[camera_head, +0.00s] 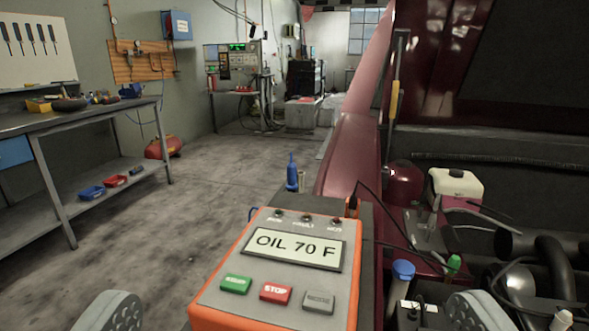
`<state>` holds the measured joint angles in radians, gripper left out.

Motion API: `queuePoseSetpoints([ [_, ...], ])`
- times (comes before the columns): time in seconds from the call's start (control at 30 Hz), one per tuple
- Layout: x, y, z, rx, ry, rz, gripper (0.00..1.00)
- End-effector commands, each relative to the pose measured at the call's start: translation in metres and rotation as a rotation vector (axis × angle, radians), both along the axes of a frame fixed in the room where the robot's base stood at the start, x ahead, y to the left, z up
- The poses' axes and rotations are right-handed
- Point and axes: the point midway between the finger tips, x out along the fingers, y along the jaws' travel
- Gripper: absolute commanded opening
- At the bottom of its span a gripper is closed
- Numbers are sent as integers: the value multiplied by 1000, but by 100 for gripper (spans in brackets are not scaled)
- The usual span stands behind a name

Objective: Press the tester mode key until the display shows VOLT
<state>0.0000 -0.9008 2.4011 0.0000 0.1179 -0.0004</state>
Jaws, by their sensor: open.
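The tester (215,305) is an orange box with a grey face, in the lower middle of the view. Its display (296,247) reads OIL 70 F. Below the display sit a green key (236,284), a red STOP key (275,293) and a grey key (318,301). The labels on the green and grey keys are too small to read, so I cannot tell for sure which is the mode key. My gripper (290,312) is open, its two grey fingertips wide apart at the bottom edge, one on either side of the tester, not visibly touching it.
A dark red car (352,150) with an open engine bay fills the right side. A blue bottle (292,173) stands behind the tester. A workbench (75,117) stands at the left. The concrete floor (215,180) between bench and car is mostly clear.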

Motion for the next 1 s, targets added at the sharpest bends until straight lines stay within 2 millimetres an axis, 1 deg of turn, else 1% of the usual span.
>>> queuePoseSetpoints([
  [0.03,0,0,0,0,0,0,96],
  [0.07,0,0,0,0,0,0,90],
  [0.1,0,0,0,0,1,0,82],
  [0.37,0,0,0,0,1,0,31],
  [0.4,0,0,0,0,1,0,23],
  [0.47,0,0,0,0,1,0,12],
  [0.5,0,0,0,0,2,0,4],
  [0.53,0,0,0,0,1,0,0],
  [1.0,0,0,0,0,2,0,0],
])
